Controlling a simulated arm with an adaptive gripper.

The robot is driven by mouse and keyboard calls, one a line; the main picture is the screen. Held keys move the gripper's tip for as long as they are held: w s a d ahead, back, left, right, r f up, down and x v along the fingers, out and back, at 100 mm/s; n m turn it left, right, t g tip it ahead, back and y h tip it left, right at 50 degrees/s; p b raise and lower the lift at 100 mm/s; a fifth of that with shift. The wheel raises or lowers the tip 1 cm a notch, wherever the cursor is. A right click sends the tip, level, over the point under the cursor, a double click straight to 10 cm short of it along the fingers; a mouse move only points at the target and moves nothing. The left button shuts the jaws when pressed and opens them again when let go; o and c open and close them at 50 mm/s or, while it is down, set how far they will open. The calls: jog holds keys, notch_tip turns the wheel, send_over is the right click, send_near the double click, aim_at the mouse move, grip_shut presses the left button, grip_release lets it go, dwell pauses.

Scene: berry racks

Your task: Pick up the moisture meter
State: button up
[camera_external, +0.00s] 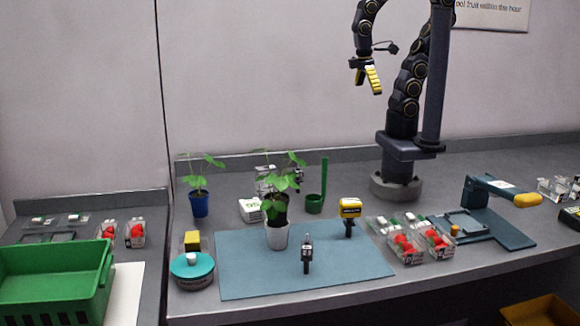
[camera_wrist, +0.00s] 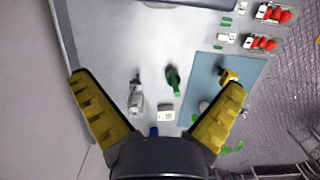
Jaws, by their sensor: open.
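Two handheld devices stand on the blue mat (camera_external: 240,285), and I cannot tell for certain which is the moisture meter. One has a yellow head on a dark handle (camera_external: 350,208), near the mat's back right; this yellow device also shows in the wrist view (camera_wrist: 228,75). The other is a dark, slim device (camera_external: 307,255) with a pale tip pointing up, near the mat's front middle. My gripper (camera_external: 372,80) is high above the counter at the back, well away from both. In the wrist view its yellow fingers (camera_wrist: 157,84) are spread wide with nothing between them.
A potted plant (camera_external: 277,237) stands on the mat, left of the yellow device. Strawberry boxes (camera_external: 407,247) lie right of the mat. A dark blue stand (camera_external: 500,228) is farther right. A teal-lidded tub (camera_external: 192,268) and green crate (camera_external: 50,290) are left. A green holder (camera_external: 315,203) stands behind.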

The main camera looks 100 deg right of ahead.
jog(key=shift+c, duration=0.8)
jog(key=shift+w, duration=0.1)
